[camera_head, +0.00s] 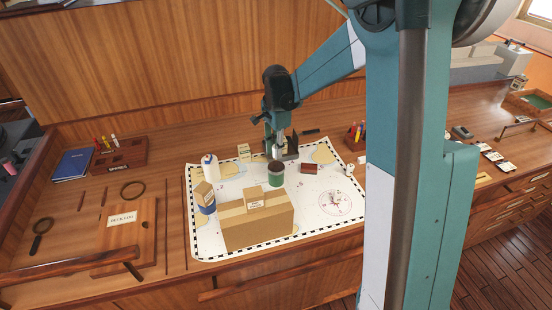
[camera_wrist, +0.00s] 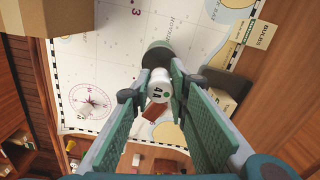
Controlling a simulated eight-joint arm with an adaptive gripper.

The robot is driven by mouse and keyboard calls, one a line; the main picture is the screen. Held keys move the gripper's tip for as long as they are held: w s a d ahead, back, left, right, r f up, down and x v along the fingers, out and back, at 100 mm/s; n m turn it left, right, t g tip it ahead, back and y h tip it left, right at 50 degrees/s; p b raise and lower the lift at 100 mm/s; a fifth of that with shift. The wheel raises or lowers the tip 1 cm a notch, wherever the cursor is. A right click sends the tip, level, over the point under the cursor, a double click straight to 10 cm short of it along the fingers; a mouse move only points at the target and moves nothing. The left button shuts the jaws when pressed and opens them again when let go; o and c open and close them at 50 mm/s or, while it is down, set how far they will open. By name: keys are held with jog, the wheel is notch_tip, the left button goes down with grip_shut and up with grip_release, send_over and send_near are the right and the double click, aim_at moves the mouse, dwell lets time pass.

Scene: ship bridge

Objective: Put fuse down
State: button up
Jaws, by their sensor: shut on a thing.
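The fuse (camera_wrist: 160,86) is a small white cylinder with dark marking, upright between my fingertips in the wrist view. My gripper (camera_head: 278,145) is shut on it, pointing down over the chart; the fuse shows in the head view as a small pale piece (camera_head: 277,152). A dark green can (camera_head: 276,178) stands on the chart just below it; its rim (camera_wrist: 157,50) shows behind the fuse in the wrist view. I cannot tell whether the fuse touches the can.
The white chart (camera_head: 310,221) carries a large cardboard box (camera_head: 258,226) with a small box on top, a white bottle (camera_head: 209,167), a blue can (camera_head: 206,206), a brown-red block (camera_head: 310,168) and a bulbs box (camera_head: 244,152).

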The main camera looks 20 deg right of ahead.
jog(key=shift+f, duration=0.1)
jog(key=shift+f, duration=1.95)
jog(key=shift+f, duration=0.25)
jog(key=o, duration=0.9)
jog(key=shift+r, duration=0.1)
jog(key=shift+r, duration=0.1)
notch_tip(320, 180, up, 12)
jog(key=shift+r, duration=0.1)
jog(key=shift+s, duration=0.1)
